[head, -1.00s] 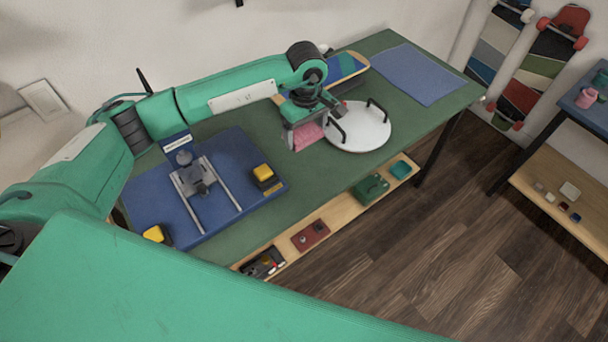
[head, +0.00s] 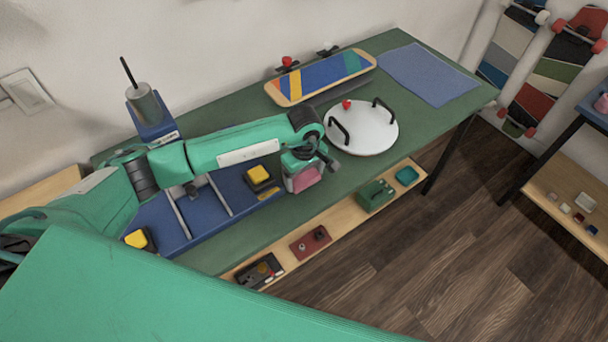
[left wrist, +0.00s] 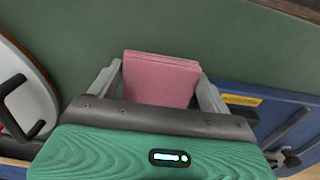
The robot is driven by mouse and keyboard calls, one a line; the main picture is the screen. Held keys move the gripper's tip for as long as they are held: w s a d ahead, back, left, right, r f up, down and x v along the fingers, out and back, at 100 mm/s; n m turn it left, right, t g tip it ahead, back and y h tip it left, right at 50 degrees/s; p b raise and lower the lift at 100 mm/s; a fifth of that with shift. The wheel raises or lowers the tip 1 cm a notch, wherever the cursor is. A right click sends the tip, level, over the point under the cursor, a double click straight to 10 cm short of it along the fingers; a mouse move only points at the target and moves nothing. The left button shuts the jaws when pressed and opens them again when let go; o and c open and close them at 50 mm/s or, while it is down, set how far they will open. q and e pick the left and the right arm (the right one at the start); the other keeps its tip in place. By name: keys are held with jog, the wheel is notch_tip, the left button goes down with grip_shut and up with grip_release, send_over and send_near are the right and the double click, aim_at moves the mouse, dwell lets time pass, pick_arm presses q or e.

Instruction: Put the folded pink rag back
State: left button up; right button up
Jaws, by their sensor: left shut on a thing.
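The folded pink rag (left wrist: 160,80) is between the two fingers of my left gripper (left wrist: 160,88) in the left wrist view. The left gripper is shut on it. In the head view the rag (head: 305,179) shows below the left gripper (head: 303,174), over the green table (head: 250,230) just left of the round white disc. I cannot tell whether the rag touches the table top. My right gripper is not in view.
The white disc (head: 365,134) with two black handles stands right of the gripper. A blue fixture (head: 160,225) with yellow blocks (head: 259,177) is at left. A skateboard (head: 321,76) lies behind. A blue mat (head: 425,75) lies bare at the far right. A wooden shelf (head: 333,217) with small parts runs below.

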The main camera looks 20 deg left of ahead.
aim_at(305, 177)
pick_arm(q)
jog(key=shift+w+f, duration=0.1)
jog(key=shift+w, duration=0.05)
jog(key=shift+s, duration=0.2)
jog(key=o, duration=0.5)
jog(key=shift+o, duration=0.9)
jog(key=shift+r, duration=0.2)
notch_tip(305, 177, up, 12)
jog(key=p, duration=0.4)
jog(key=shift+p, duration=0.35)
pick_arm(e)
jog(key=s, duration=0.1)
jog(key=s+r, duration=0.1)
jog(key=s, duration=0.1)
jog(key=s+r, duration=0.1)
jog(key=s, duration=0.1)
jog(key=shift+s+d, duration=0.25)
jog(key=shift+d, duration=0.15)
pick_arm(q)
jog(key=shift+f, duration=0.1)
